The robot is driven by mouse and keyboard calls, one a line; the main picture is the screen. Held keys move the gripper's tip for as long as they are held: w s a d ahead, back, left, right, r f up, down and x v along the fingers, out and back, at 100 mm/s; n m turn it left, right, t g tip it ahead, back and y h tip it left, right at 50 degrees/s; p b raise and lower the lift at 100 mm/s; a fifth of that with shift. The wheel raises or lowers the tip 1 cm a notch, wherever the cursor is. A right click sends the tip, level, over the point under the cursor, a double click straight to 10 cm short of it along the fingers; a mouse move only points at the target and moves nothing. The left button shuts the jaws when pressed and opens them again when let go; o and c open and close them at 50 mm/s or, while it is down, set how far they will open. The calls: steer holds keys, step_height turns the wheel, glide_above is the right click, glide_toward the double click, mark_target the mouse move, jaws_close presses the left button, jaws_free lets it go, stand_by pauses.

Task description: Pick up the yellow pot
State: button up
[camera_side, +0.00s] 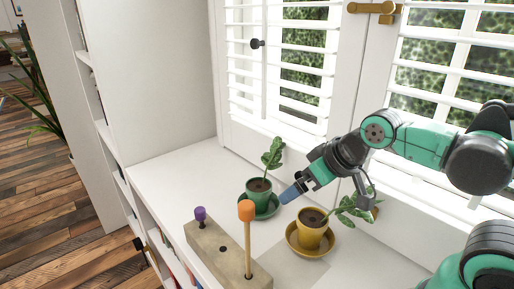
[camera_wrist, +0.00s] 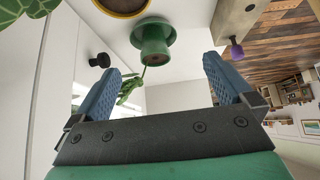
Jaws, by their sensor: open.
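The yellow pot (camera_side: 312,232) stands upright on a yellow saucer (camera_side: 301,250) on the white sill, with dark soil and a leafy plant leaning right. In the wrist view, part of a yellow rim (camera_wrist: 128,15) shows at the top edge, cut off by the frame. My gripper (camera_side: 290,193) is above and slightly left of the yellow pot in the side view, its blue fingertips angled down and left. In the wrist view my gripper (camera_wrist: 163,63) is open, with wide, empty space between its blue fingers.
A green pot (camera_side: 258,191) with a plant stands on a green saucer left of the fingertips. A wooden block (camera_side: 208,252) with an orange-topped peg (camera_side: 247,212) and a purple-topped peg (camera_side: 200,214) lies in front. White shutters and window frames stand behind; the left sill is clear.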

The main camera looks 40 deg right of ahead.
mark_target(313, 219)
steer(key=f+g, duration=0.1)
steer(key=d+f+m+g, duration=0.1)
steer(key=g, duration=0.1)
steer(key=d+f+m+g, duration=0.1)
steer(key=g, duration=0.1)
steer(key=shift+s+d+f, duration=0.15)
steer(key=shift+s+f, duration=0.25)
steer(key=shift+s+d+f+g, duration=0.2)
steer(key=shift+f+g, duration=0.2)
steer(key=shift+w+f, duration=0.15)
steer(key=shift+f, duration=1.2)
steer(key=shift+w+f, duration=0.15)
steer(key=shift+f, duration=1.2)
jaws_close()
steer(key=shift+r, duration=0.1)
step_height(313, 219, up, 23)
